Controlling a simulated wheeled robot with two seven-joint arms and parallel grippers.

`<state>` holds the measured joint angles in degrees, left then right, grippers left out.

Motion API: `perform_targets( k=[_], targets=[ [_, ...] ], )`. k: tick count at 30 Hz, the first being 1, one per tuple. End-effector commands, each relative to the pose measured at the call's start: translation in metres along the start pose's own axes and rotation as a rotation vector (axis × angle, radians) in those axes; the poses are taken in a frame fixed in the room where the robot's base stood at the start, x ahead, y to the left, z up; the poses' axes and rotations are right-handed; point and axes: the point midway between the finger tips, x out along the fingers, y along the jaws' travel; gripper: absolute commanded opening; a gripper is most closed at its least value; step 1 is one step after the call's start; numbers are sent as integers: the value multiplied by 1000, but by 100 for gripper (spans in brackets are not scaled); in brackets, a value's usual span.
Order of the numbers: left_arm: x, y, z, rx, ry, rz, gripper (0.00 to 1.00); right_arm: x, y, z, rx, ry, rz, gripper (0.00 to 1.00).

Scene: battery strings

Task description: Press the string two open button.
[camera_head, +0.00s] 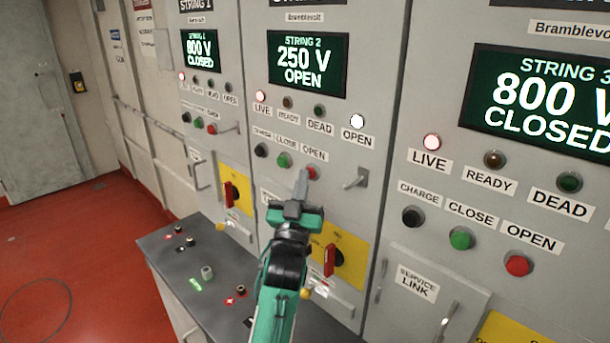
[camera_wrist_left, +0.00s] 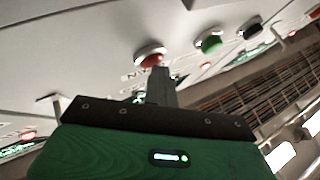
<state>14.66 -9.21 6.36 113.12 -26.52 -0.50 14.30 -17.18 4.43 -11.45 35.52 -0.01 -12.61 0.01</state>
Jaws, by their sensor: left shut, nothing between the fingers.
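The string 2 panel stands in the middle of the head view, its display (camera_head: 307,64) reading 250 V OPEN. Its red open button (camera_head: 312,173) sits under the OPEN label, at the right of its button row. My left gripper (camera_head: 301,183) is shut and empty, its fingertips at or just beside that red button. In the left wrist view the red button (camera_wrist_left: 151,55) is right at the tip of the shut fingers (camera_wrist_left: 158,82); I cannot tell whether they touch. On string 2 the LIVE lamp (camera_head: 262,97) glows reddish and the OPEN lamp (camera_head: 357,121) glows white. My right gripper is not in view.
Beside the red button are the green close button (camera_head: 284,160) and the black charge button (camera_head: 261,150). A metal handle (camera_head: 355,179) sticks out at right. A red rotary switch (camera_head: 329,260) is below. A grey bench (camera_head: 178,262) stands in front of the panels.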

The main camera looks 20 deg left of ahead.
Motion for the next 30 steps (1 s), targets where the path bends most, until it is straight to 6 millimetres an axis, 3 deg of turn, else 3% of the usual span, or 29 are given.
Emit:
perform_targets(
  k=[13, 30],
  targets=[
    [-7, -3, -2, 0, -5, 2, 0, -3, 0, 0, 0, 0, 0, 36],
    [-43, -31, -30, 0, -2, 1, 0, -15, 4, 0, -2, -1, 4, 36]
  ],
)
